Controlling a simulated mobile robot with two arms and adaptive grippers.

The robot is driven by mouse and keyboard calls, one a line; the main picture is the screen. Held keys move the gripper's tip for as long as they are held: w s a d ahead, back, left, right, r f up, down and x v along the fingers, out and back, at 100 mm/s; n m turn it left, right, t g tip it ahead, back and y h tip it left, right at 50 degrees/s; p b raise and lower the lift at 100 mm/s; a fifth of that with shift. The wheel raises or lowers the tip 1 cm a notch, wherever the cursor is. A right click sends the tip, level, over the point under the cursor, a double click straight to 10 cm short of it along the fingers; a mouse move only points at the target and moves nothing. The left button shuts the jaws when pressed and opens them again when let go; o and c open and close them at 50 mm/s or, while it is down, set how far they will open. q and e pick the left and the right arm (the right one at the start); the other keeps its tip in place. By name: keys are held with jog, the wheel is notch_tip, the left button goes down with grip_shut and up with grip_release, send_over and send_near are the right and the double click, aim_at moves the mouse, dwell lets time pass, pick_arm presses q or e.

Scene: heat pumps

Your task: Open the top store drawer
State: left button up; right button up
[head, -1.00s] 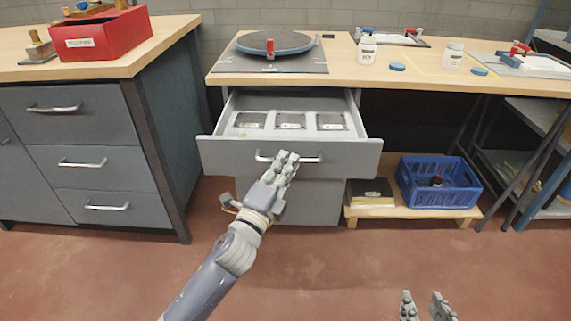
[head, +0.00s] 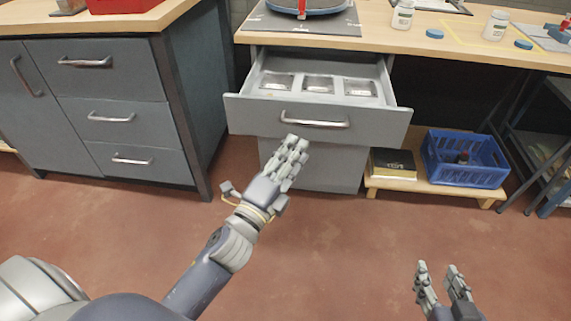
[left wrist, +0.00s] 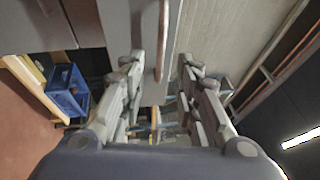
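The top store drawer (head: 250,115) under the wooden worktop is pulled out, and its inside shows. Its bar handle (head: 315,119) is fully visible in the head view. My left gripper (head: 294,148) is in front of and just below the handle, apart from it. In the left wrist view the fingers of my left gripper (left wrist: 160,75) are spread with nothing between their tips, and the handle (left wrist: 162,40) appears ahead between them. My right gripper (head: 438,274) is low at the front right, with its fingers apart and empty.
Several metal-looking compartments (head: 318,84) lie in the drawer. A grey cabinet (head: 110,115) with drawers stands at the left. A blue crate (head: 464,172) and a dark box (head: 392,163) sit on a low wooden shelf at the right. The floor (head: 330,240) in front is clear.

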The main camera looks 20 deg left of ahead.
pick_arm(q)
jog(key=shift+v, duration=1.75)
